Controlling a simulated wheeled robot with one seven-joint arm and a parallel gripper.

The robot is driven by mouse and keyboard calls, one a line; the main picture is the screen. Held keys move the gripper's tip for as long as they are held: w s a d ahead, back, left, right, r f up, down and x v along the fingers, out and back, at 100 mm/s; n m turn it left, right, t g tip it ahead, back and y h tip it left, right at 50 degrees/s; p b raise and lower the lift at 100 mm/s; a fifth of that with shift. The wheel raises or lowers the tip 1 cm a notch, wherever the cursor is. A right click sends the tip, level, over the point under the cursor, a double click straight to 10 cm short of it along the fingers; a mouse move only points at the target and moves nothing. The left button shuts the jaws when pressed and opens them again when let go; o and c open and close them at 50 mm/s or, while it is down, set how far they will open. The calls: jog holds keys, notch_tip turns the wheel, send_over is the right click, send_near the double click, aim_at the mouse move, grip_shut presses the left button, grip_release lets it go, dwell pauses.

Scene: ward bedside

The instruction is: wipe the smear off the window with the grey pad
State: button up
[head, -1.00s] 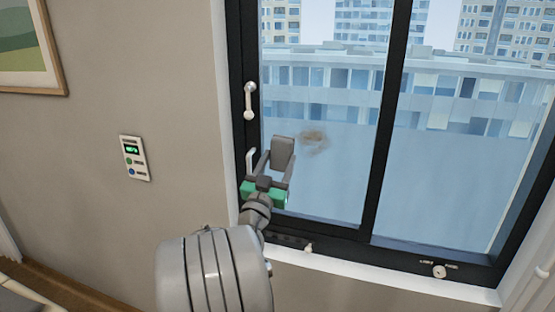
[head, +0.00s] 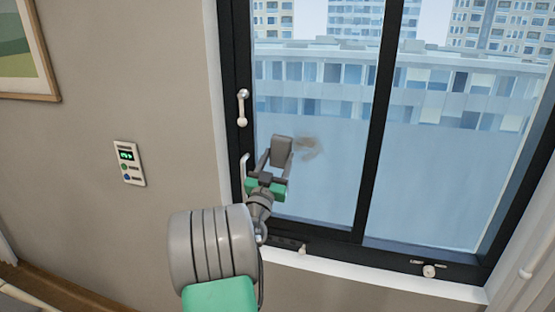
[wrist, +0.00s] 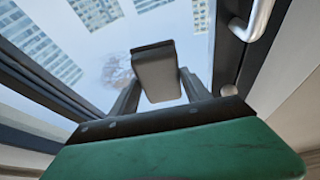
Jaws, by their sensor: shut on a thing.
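My gripper (head: 280,158) is shut on the grey pad (head: 282,149) and holds it in front of the lower left part of the left window pane (head: 325,190). The brownish smear (head: 309,148) is on that pane, just right of the pad. In the wrist view the pad (wrist: 156,72) sits between the two fingers, and the smear (wrist: 116,68) shows to its left, partly hidden behind it. I cannot tell whether the pad touches the glass.
A white window handle (head: 242,108) is on the dark left frame, with a pale bar handle (head: 244,172) below it. A small knob (head: 429,271) is on the lower frame. A wall panel (head: 129,163) and a picture (head: 25,55) are on the left wall.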

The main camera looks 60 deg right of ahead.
jog(key=shift+w+d, duration=0.15)
jog(key=shift+d, duration=0.7)
dwell(0.3)
